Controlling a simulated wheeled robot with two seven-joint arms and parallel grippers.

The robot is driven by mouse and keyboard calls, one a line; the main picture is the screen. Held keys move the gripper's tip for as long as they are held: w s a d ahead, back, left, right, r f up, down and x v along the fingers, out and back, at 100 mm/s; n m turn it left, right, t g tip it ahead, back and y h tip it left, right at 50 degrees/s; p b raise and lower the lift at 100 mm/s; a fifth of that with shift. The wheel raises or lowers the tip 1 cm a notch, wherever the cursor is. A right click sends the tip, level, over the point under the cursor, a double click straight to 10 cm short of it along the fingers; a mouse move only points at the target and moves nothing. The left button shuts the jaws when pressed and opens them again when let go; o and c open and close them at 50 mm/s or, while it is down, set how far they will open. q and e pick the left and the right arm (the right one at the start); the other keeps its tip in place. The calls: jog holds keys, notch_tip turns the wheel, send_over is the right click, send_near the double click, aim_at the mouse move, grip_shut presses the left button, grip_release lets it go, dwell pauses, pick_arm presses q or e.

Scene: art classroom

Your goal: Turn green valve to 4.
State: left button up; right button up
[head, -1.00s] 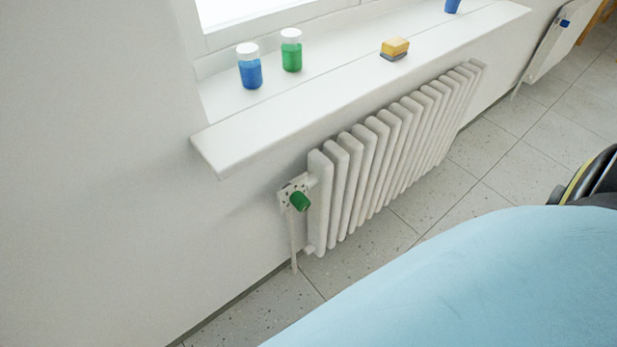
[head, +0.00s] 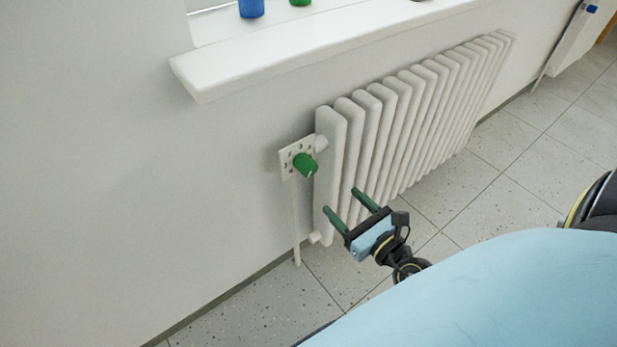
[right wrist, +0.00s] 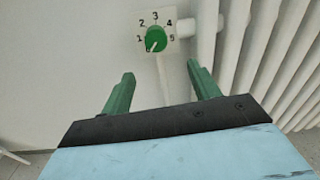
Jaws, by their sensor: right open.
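The green valve (head: 305,165) sits on a white number plate (head: 286,161) at the left end of the radiator. In the right wrist view the green valve (right wrist: 156,39) is ringed by the numbers 1 to 5, and its pale pointer mark faces lower left, below the 1. The 4 is at its upper right. My right gripper (head: 342,199) is open and empty, below and to the right of the valve in the head view. In the right wrist view its green fingers (right wrist: 160,72) stand apart, with the valve beyond and above them. My left gripper is not in view.
The white ribbed radiator (head: 400,135) runs right from the valve, close to my right gripper. A white pipe (head: 296,225) drops from the valve to the floor. The windowsill (head: 290,60) juts out above, with a blue jar (head: 251,8) on it. The wall left of the valve is bare.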

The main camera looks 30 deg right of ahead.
aim_at(311, 172)
jog(key=shift+n+y, duration=0.3)
jog(key=w, duration=0.4)
jog(key=w+a, duration=0.1)
jog(key=w, duration=0.4)
jog(key=w+b, duration=0.1)
jog(key=w, duration=0.3)
jog(key=shift+w+a+r, duration=0.15)
jog(key=shift+r, duration=0.15)
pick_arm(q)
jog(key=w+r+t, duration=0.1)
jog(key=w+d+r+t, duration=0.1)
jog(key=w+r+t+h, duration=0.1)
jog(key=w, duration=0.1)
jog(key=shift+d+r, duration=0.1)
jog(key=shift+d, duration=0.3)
pick_arm(e)
jog(key=c, duration=1)
jog(key=shift+o, duration=0.2)
